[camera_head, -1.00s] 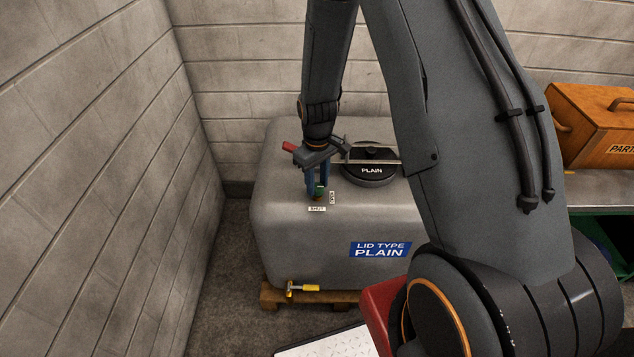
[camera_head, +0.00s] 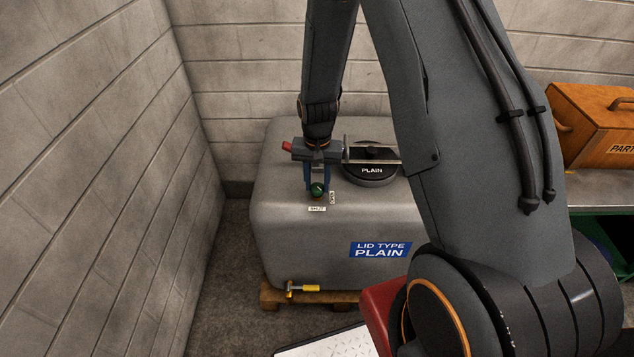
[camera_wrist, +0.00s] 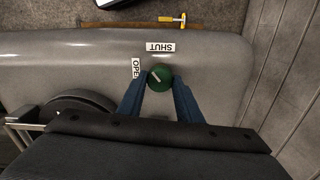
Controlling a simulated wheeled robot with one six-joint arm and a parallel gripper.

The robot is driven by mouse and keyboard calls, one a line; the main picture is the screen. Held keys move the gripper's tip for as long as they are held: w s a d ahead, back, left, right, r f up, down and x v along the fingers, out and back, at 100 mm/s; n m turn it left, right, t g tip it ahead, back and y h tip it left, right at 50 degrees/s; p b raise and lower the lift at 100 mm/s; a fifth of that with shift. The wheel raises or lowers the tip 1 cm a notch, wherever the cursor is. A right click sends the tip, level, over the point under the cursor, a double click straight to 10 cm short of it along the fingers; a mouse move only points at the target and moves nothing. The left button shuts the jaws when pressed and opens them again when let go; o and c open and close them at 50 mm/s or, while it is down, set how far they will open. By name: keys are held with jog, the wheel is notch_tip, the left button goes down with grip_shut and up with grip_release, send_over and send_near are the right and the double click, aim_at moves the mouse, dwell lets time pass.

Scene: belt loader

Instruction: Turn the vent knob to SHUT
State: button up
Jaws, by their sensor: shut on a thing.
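The green vent knob (camera_head: 317,189) stands on top of the grey tank (camera_head: 290,235). It also shows in the wrist view (camera_wrist: 160,77), where its white pointer line slants to the upper left, between the OPEN label (camera_wrist: 136,68) and the SHUT label (camera_wrist: 160,47). My gripper (camera_head: 317,187) points down from above. Its two blue fingers are shut on the knob, one on each side; the wrist view shows the gripper (camera_wrist: 160,82) the same way.
A black round lid (camera_head: 370,173) marked PLAIN sits on the tank beside my gripper. A yellow-handled valve (camera_head: 304,288) is low on the tank front. Block walls (camera_head: 90,150) stand left and behind. An orange box (camera_head: 595,125) is on the right bench.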

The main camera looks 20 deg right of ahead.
aim_at(317, 186)
jog(key=m, duration=0.3)
jog(key=shift+m, duration=2.2)
jog(key=o, duration=1)
jog(key=shift+o, duration=0.2)
jog(key=shift+r+b, duration=0.85)
jog(key=shift+r, duration=3.1)
